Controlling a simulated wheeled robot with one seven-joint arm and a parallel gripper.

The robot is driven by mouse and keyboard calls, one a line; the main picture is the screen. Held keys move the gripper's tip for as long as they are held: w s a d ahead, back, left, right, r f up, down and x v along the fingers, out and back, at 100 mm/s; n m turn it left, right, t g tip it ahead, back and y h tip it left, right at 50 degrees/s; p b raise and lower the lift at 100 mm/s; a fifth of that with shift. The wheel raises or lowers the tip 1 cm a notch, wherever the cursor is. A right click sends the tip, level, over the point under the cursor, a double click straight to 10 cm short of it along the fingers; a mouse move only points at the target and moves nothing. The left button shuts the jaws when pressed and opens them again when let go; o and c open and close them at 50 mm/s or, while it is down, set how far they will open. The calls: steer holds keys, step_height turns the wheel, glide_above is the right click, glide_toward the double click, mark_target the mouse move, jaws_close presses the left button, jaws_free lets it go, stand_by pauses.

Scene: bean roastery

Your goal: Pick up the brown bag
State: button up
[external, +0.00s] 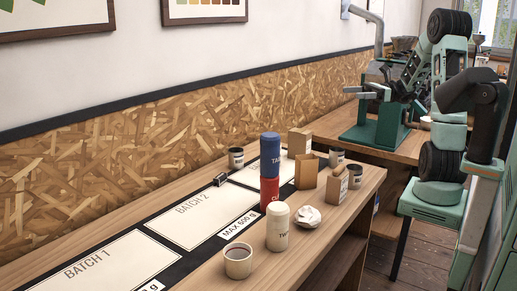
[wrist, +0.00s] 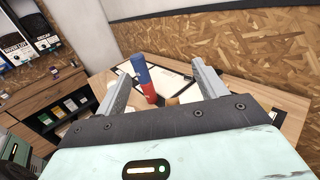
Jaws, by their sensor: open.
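A brown open-topped bag (external: 307,172) stands upright on the wooden bench in the external view, right of the stacked red and blue cans. A second brown container (external: 299,141) stands behind it, and a smaller brown one (external: 337,185) with a label and something sticking out of its top stands to its right. My gripper (external: 366,91) is raised beyond the bench's right end, apart from these things. In the wrist view my gripper (wrist: 160,71) has its fingers spread with nothing held. A small tan thing (wrist: 173,101) shows between them; I cannot tell which object it is.
The blue can (external: 270,152) on the red can (external: 269,193) makes a tall stack. A green machine (external: 370,128) is at the back.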

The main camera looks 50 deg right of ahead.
glide_toward(307, 158)
steer(key=s+d+r, duration=0.2)
steer(key=s+d, duration=0.2)
steer(key=s, duration=0.1)
steer(key=p+x, duration=0.1)
steer(key=x, duration=0.4)
steer(key=p+x, duration=0.1)
steer(key=x, duration=0.5)
steer(key=f+p+x, duration=0.1)
steer(key=x, duration=0.5)
steer(key=shift+s+a, duration=0.25)
steer(key=shift+a, duration=0.15)
steer(key=c, duration=1.3)
steer(key=shift+r, duration=0.1)
